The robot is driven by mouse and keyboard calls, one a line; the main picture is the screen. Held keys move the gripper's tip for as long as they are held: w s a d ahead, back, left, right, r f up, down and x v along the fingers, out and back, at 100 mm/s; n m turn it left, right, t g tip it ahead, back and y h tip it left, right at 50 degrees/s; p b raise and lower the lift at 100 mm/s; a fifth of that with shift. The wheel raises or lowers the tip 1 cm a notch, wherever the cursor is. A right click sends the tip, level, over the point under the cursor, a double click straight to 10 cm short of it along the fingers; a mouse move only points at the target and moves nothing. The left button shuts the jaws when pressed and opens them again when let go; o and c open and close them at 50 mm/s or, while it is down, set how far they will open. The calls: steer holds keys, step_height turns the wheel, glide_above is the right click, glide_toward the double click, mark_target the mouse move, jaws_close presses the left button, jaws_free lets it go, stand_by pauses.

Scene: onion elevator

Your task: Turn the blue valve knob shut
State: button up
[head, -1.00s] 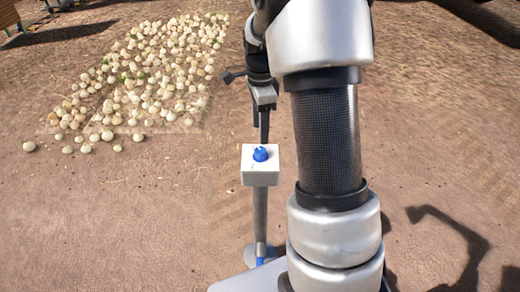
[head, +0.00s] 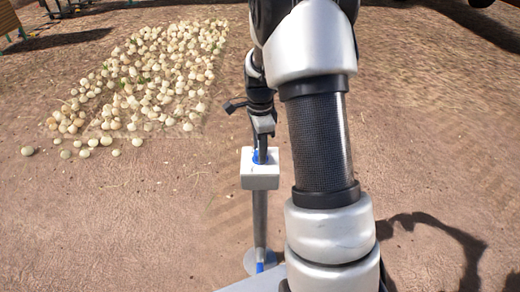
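The blue valve knob (head: 255,155) sits on top of a small white box (head: 260,178) on a grey post. My gripper (head: 262,155) points down from above, with its dark fingers at the knob and covering most of it. Only slivers of blue show beside the fingers. I see the fingers nearly edge-on, so I cannot tell whether they are closed on the knob or around it with a gap.
The grey post (head: 260,220) stands on a round base on bare dirt, with a blue part low on it. A large patch of pale onions (head: 160,75) lies on the ground at the back left. The dirt left of the post is clear.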

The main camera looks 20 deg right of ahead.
steer(key=c, duration=0.3)
steer(key=shift+n, duration=0.3)
steer(key=n+p, duration=0.2)
steer(key=n, duration=0.3)
steer(key=shift+r, duration=0.1)
steer(key=n+p, duration=0.1)
steer(key=n, duration=0.6)
steer(key=shift+n+p, duration=0.3)
steer(key=n+p, duration=0.1)
steer(key=n, duration=0.4)
steer(key=n+p, duration=0.1)
steer(key=n, duration=0.4)
steer(key=shift+n, duration=0.4)
